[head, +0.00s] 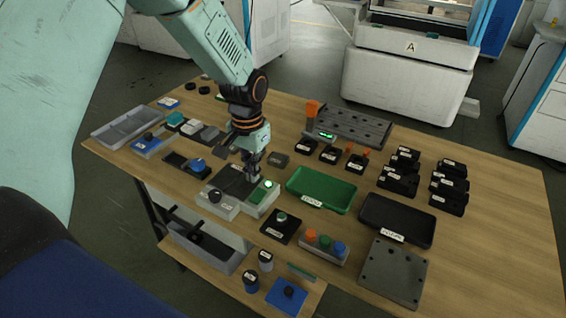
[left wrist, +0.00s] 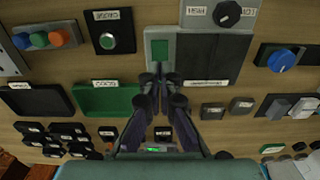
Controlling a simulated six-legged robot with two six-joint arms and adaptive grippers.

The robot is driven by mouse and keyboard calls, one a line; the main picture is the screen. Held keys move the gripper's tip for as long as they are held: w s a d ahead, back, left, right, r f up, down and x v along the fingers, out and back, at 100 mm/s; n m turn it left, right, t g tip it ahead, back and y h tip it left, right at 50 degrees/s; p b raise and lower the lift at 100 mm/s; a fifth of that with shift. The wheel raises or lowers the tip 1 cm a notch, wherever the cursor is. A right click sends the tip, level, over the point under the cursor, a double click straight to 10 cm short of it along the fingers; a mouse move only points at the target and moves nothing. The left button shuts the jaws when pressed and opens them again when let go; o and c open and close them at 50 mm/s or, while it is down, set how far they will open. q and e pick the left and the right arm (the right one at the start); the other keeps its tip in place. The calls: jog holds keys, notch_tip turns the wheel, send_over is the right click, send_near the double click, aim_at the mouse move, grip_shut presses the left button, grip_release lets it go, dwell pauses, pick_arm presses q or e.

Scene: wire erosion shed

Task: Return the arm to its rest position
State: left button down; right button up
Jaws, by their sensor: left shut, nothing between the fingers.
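My left arm reaches in from the upper left of the head view. Its gripper (head: 254,172) points down over a grey device with a dark plate (head: 228,180) and a green square pad (head: 262,191). In the left wrist view the gripper's fingertips (left wrist: 161,80) are together with nothing between them, close to the green pad (left wrist: 159,50). The dark plate (left wrist: 200,56) lies beside them. Whether the fingertips touch the device is not clear. My right gripper is not in view.
A green tray (head: 322,205) and a black tray (head: 398,240) lie to the right. A knob box (head: 217,204) and button box (head: 325,261) stand nearer. Several black blocks (head: 399,185) stand at right. A grey slotted plate (head: 352,125) is behind. The table's right side is bare.

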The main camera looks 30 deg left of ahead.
pick_arm(q)
jog(key=shift+h, duration=0.3)
jog(key=s+d+f, duration=0.1)
jog(key=s+f, duration=0.1)
jog(key=s+d+f, duration=0.1)
jog(key=s+f, duration=0.1)
jog(key=f, duration=0.1)
jog(key=s+d+f, duration=0.2)
jog(key=shift+s+f, duration=0.15)
jog(key=shift+f, duration=0.25)
jog(key=s+d+f, duration=0.1)
jog(key=s+f, duration=0.2)
jog(key=s, duration=0.6)
jog(key=s+d+f+n, duration=0.1)
jog(key=s+d+f, duration=0.1)
jog(key=s, duration=0.7)
jog(key=s+d+f, duration=0.1)
jog(key=s+f, duration=0.2)
jog(key=s, duration=0.5)
jog(key=f+b, duration=0.3)
jog(key=f, duration=0.1)
jog(key=f+b, duration=0.1)
jog(key=b, duration=0.1)
jog(key=shift+w+f+b, duration=0.25)
jog(key=shift+f+b, duration=0.05)
jog(key=shift+f, duration=0.1)
jog(key=shift+s+n, duration=0.1)
jog(key=shift+n, duration=0.2)
